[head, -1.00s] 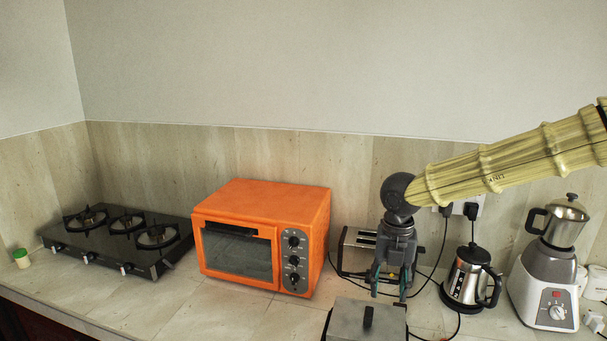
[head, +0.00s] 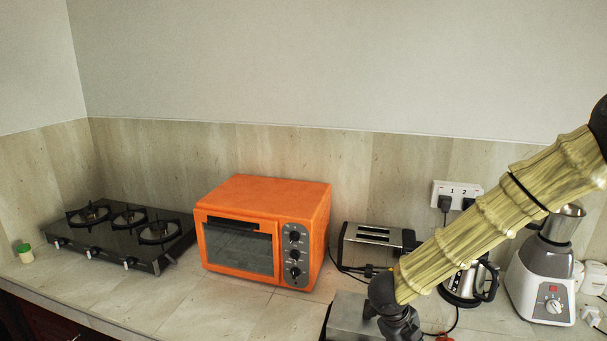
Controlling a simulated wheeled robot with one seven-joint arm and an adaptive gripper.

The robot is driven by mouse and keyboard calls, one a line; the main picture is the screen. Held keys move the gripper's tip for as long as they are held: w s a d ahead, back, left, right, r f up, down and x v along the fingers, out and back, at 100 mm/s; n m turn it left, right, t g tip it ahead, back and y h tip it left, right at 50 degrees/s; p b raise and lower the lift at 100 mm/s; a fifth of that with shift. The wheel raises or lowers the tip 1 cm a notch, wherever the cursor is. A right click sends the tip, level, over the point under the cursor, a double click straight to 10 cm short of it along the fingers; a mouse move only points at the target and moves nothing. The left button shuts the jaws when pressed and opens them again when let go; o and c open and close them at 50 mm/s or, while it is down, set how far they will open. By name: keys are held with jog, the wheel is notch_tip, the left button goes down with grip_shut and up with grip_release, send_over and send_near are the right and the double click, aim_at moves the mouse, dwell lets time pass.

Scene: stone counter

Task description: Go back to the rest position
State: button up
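My arm comes in from the right edge of the head view and slopes down to the left, ending at a dark wrist low in the picture. My gripper's fingers are below the bottom edge and out of view, so its opening and anything in it are hidden. The wrist is in front of a grey metal box (head: 345,312) at the bottom of the counter and covers part of it.
An orange toaster oven (head: 262,190) stands mid-counter, its door shut. A black gas hob (head: 110,238) is at left. A toaster (head: 371,236), a kettle (head: 460,290) and a blender (head: 540,285) stand at right, partly behind my arm. Counter (head: 215,300) before the oven is clear.

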jog(key=s+f+n+t, duration=0.2)
jog(key=s+f+n, duration=1.1)
jog(key=f+n, duration=0.4)
jog(key=s+a+f+n+g+y, duration=0.1)
jog(key=s+f+n, duration=0.25)
jog(key=s, duration=0.35)
jog(key=s+a+f+n+g+y, duration=0.1)
jog(key=s+f+n+y, duration=0.1)
jog(key=s+n, duration=0.35)
jog(key=s+a+f+n+g+y, duration=0.1)
jog(key=s+f+n+g, duration=0.15)
jog(key=s, duration=0.55)
notch_tip(320, 180, down, 11)
jog(key=b, duration=1.1)
jog(key=shift+s+d+t, duration=0.15)
jog(key=shift+t, duration=0.3)
jog(key=shift+n, duration=0.25)
